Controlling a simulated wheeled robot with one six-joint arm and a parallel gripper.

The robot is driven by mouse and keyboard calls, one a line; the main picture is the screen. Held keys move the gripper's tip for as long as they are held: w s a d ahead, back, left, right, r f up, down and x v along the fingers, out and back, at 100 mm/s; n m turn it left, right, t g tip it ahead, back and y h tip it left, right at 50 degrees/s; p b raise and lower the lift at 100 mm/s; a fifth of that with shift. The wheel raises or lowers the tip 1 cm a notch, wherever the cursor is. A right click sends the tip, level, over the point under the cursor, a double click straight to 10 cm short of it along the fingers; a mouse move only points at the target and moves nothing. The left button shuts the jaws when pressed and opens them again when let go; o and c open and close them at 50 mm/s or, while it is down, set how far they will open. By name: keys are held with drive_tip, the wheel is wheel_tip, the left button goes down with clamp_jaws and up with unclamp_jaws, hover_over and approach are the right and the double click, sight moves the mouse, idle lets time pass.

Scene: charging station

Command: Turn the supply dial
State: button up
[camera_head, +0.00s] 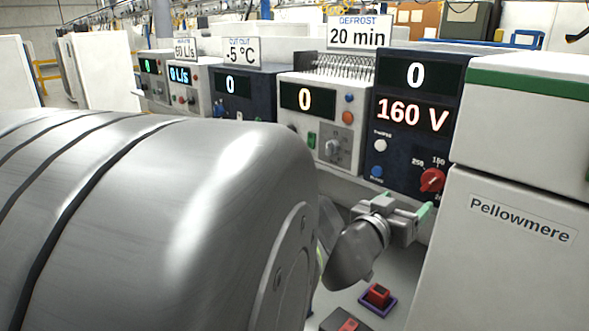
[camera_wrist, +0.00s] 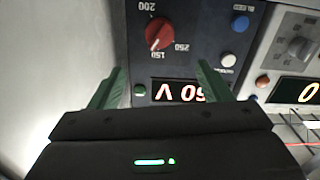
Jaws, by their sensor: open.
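The supply dial is a red round knob (camera_head: 432,180) low on the dark blue unit (camera_head: 393,140) whose display reads 160 V in the head view. In the wrist view the knob (camera_wrist: 159,34) appears upside down, with 150, 200 and 250 printed around it; a pale mark on it seems to point near 150. My gripper (camera_head: 403,206) is just below and in front of the dial in the head view. In the wrist view my gripper (camera_wrist: 162,78) is open, with its two green fingers apart and nothing between them. The knob is beyond the fingertips, apparently untouched.
A white Pellowmere cabinet (camera_head: 515,245) stands close to the right of the dial. A white unit (camera_head: 318,130) with a grey knob stands to the left. A red button on a purple base (camera_head: 377,296) is below my gripper. Signs and other units line the back.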

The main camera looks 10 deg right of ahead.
sight(430, 183)
drive_tip(key=x, duration=1.3)
drive_tip(key=shift+w+d+f, duration=0.1)
drive_tip(key=shift+d, duration=0.2)
drive_tip(key=c, duration=1)
drive_tip(key=shift+o, duration=0.2)
drive_tip(key=shift+f+m+b, duration=0.1)
drive_tip(key=shift+m+b, duration=0.95)
drive_tip(key=shift+m, duration=0.35)
drive_tip(key=shift+m+b, duration=0.7)
drive_tip(key=shift+m, duration=0.8)
